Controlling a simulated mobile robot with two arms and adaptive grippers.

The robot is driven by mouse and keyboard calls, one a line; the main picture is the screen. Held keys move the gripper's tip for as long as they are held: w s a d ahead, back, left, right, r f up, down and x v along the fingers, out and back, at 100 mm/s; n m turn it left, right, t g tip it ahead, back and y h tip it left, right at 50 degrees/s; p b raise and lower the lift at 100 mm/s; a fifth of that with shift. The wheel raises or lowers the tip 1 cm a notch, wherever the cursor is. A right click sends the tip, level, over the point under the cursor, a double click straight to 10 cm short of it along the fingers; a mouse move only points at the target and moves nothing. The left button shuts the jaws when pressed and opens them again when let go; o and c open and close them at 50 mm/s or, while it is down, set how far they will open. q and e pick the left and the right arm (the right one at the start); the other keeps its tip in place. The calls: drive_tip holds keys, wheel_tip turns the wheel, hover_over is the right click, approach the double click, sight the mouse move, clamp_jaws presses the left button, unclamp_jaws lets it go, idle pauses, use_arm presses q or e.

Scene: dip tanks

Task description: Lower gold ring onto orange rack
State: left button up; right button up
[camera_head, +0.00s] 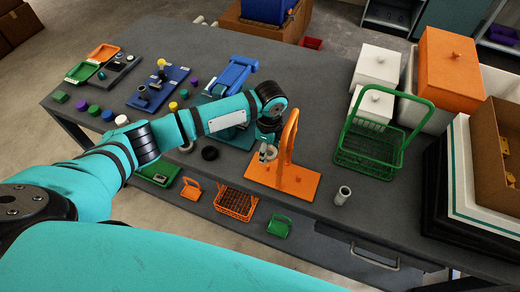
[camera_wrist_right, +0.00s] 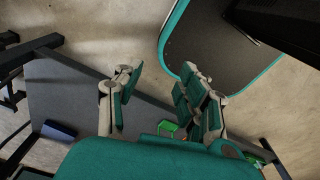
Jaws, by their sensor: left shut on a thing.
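The orange rack (camera_head: 300,183) stands on the dark table in the head view, a flat plate with a tall upright arch. My left gripper (camera_head: 267,151) points down just left of the arch, over the plate's back left part. It is shut on a small pale ring, which I take as the gold ring (camera_head: 271,153); the fingers partly hide it. I cannot tell whether the ring touches the rack. My right gripper (camera_wrist_right: 160,92) shows in the right wrist view with its fingers wide apart and nothing between them.
A green wire basket (camera_head: 372,160) stands right of the rack, with a small grey cylinder (camera_head: 342,195) in front. A black ring (camera_head: 209,153) lies to the left. Small orange (camera_head: 236,203) and green (camera_head: 279,226) baskets sit below the table's front edge.

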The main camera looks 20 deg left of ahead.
use_arm(q)
drive_tip(key=shift+w+a+f+b, duration=0.1)
drive_tip(key=shift+w+f+b, duration=0.1)
drive_tip(key=shift+f+b, duration=0.9)
drive_tip(key=shift+f, duration=0.1)
wheel_tip(320, 180, down, 2)
drive_tip(key=shift+b, duration=1.15)
drive_tip(key=shift+f+b, duration=0.4)
use_arm(e)
drive_tip(key=f, duration=0.1)
drive_tip(key=w+f, duration=0.1)
drive_tip(key=f, duration=0.3)
drive_tip(key=shift+w+d+f, duration=0.1)
drive_tip(key=shift+w, duration=0.15)
drive_tip(key=shift+w, duration=0.35)
use_arm(q)
drive_tip(key=shift+r+p, duration=0.15)
drive_tip(key=shift+p, duration=0.6)
use_arm(e)
drive_tip(key=shift+a+r, duration=0.2)
drive_tip(key=shift+r, duration=0.55)
use_arm(q)
drive_tip(key=shift+f, duration=0.25)
use_arm(e)
drive_tip(key=shift+r, duration=0.2)
use_arm(q)
drive_tip(key=shift+f, duration=0.1)
use_arm(e)
drive_tip(key=shift+d, duration=0.15)
